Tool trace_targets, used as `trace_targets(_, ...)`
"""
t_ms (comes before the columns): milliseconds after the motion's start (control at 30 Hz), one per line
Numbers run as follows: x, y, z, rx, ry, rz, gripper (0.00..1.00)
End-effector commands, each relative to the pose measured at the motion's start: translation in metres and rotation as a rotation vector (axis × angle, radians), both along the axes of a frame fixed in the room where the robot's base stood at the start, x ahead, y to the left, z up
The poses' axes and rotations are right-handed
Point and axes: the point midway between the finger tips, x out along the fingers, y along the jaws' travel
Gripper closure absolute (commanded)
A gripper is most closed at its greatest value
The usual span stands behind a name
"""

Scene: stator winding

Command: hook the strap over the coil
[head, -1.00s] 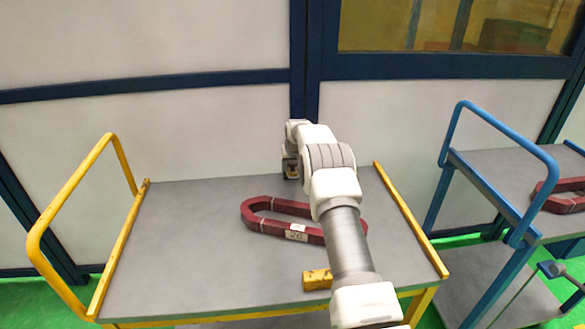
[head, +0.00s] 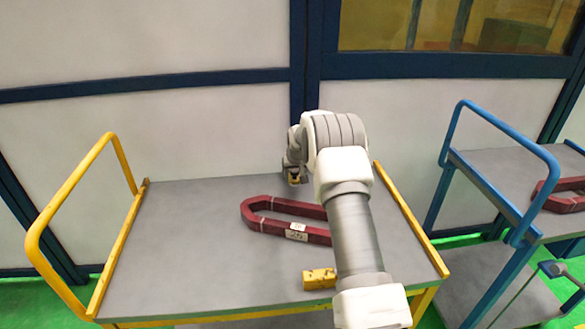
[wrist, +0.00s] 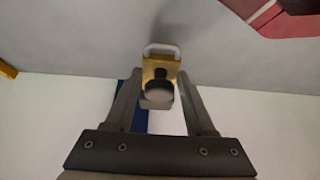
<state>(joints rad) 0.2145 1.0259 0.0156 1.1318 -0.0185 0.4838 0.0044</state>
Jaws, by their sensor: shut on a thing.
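The coil (head: 284,228) is a dark red, elongated loop with a white label, lying flat on the grey top of the yellow cart. My arm hides its right end in the head view. Part of it shows at the upper right of the wrist view (wrist: 250,10). My gripper (head: 294,180) is beyond the coil, near the cart's back edge. In the wrist view, my gripper (wrist: 160,92) is shut on a yellow piece (wrist: 161,69) with a pale loop and a dark round knob. It may be the strap's end; I see no longer strap.
A yellow block (head: 318,279) lies at the front of the cart top (head: 190,250). The cart's left side is clear, with a yellow handle (head: 62,205) beyond it. A blue cart (head: 490,175) with another red coil (head: 563,202) stands at right. A wall is behind.

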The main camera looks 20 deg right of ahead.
Motion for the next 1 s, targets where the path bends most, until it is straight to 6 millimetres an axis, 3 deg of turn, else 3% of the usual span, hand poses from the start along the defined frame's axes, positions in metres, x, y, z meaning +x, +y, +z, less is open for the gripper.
trace_targets(1000, -0.071, 0.014, 0.000, 0.000, 0.000, 0.000, 1.00)
